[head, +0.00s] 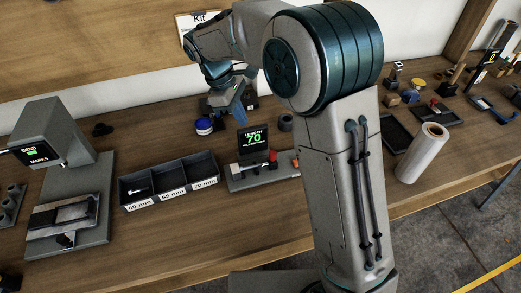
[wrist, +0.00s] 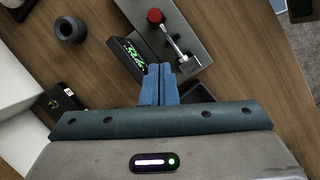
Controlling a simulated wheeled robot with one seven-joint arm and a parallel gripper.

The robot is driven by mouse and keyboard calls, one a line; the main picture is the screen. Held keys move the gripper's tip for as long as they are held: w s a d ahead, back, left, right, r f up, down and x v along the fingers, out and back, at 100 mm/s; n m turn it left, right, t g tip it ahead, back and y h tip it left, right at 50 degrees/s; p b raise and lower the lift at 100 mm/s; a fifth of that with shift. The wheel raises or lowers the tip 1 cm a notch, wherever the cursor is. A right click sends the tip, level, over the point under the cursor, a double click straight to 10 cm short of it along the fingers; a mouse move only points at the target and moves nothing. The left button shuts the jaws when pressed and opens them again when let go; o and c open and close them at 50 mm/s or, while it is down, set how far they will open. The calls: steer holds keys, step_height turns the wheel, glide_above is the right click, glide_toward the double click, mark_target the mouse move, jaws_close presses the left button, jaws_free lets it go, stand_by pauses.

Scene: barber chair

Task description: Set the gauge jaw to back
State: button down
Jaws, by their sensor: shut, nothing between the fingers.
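The gauge (head: 262,178) stands on the wooden bench, with a small black display (head: 253,140) that reads 70 in green. In the wrist view the grey gauge base (wrist: 205,25) shows with a red knob (wrist: 155,15) and a metal bar with a block end (wrist: 187,62), which may be the jaw. My gripper (head: 238,118) is above the bench behind the display. Its blue fingers (wrist: 160,70) are together and empty. In the wrist view the fingertips appear just beside the block end and the display; contact cannot be told. My arm hides the gauge's right end in the head view.
A three-compartment black bin (head: 168,200) lies left of the gauge. A grey machine (head: 62,185) stands farther left. A blue-and-white jar (head: 204,126) and a dark ring (head: 286,123) are behind the gauge. A white roll (head: 422,155) stands right of my arm.

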step_height(320, 180, down, 2)
steer(key=a+n, duration=0.1)
steer(key=a, duration=0.1)
glide_toward(268, 159)
steer(key=shift+h, duration=0.3)
steer(key=a+f, duration=0.3)
steer(key=shift+w+f, duration=0.2)
steer(key=shift+w, duration=0.05)
steer(key=d, duration=0.2)
steer(key=d+p, duration=0.1)
steer(key=shift+s+d+f, duration=0.1)
steer(key=shift+s+f, duration=0.2)
steer(key=shift+d, duration=0.45)
steer(key=shift+d, duration=0.1)
